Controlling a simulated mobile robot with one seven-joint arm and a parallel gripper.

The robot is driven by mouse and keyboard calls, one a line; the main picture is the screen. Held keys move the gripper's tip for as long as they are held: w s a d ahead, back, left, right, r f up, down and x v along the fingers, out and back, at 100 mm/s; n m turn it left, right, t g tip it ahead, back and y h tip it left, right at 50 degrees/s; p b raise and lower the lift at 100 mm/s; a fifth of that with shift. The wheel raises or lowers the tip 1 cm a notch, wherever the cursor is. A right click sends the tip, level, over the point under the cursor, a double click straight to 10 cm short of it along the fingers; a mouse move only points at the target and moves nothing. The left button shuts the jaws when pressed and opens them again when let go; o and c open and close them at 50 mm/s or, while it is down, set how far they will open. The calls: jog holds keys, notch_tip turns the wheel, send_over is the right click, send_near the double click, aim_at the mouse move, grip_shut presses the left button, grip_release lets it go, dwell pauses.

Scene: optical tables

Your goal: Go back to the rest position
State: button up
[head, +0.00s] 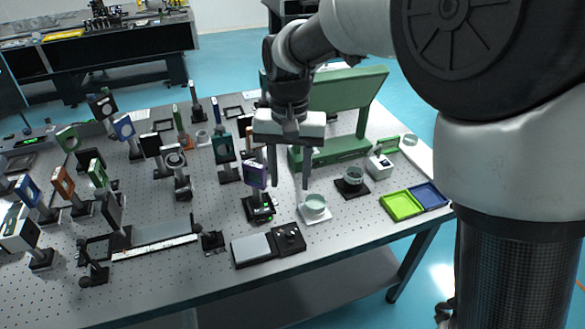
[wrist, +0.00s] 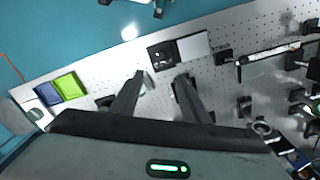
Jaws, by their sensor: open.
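My gripper (head: 288,182) is open, pointing down above the perforated optical table (head: 345,220). In the head view its two fingers hang apart on either side of a gap, close to a purple-faced optic on a post (head: 256,175). A round pale green dish on a white base (head: 315,206) lies just right of and below the fingers. In the wrist view the two dark fingers of my gripper (wrist: 160,78) spread apart, with nothing seen gripped between them. The fingers partly hide the items beneath.
Several post-mounted optics crowd the table's left and middle. A green panel (head: 345,88) stands behind my gripper. Green (head: 402,205) and blue (head: 428,195) trays lie near the right edge. A scale-like box (head: 251,249) sits at the front edge. Bare table shows at front right.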

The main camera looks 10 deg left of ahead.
jog(key=s+d+r+t+p, duration=0.1)
jog(key=s+d+r, duration=0.2)
jog(key=d+r, duration=0.4)
jog(key=s+d+r+t+p, duration=0.2)
jog(key=d+r, duration=0.3)
jog(key=d, duration=0.3)
jog(key=s+d+r+m+t+p, duration=0.1)
jog(key=s+d+r+t, duration=0.1)
jog(key=s+d, duration=0.8)
jog(key=shift+s+d+r+t+p, duration=0.15)
jog(key=shift+r+t+p, duration=0.15)
jog(key=shift+r, duration=0.1)
